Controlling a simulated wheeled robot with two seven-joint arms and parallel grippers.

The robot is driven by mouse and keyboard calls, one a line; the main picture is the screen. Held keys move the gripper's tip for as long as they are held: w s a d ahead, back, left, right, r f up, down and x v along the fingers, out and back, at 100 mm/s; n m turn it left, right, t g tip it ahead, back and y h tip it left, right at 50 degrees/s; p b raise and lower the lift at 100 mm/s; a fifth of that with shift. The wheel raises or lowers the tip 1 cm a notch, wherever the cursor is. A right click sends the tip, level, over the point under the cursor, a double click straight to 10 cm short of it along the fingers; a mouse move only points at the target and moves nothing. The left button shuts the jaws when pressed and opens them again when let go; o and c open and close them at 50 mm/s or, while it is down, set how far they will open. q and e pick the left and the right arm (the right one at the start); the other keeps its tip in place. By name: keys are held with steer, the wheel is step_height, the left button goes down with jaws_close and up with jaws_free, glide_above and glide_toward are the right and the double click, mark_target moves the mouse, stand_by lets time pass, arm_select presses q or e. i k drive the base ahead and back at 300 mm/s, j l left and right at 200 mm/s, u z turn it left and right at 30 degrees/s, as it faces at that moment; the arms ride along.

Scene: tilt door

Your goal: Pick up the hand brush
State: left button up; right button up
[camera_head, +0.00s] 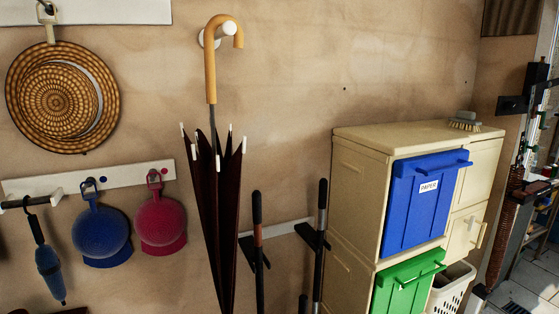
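A small hand brush (465,121) with a grey back and pale bristles lies on top of the cream cabinet (400,131), near its right back part. It is small in the picture, so its exact shape is hard to tell. Neither of my grippers is in view, and nothing touches the brush from above.
The cabinet has a blue tilt door (425,204) labelled PAPER and a green one (408,284) below. A white basket (450,289) stands at lower right. A dark umbrella (213,200) hangs on the wall to the left. The rest of the cabinet top looks clear.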

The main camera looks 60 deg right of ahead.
mark_target(464, 120)
steer(key=z, duration=3.15)
steer(key=i+l+u, duration=0.4)
steer(key=i+l, duration=0.65)
steer(key=l, duration=0.15)
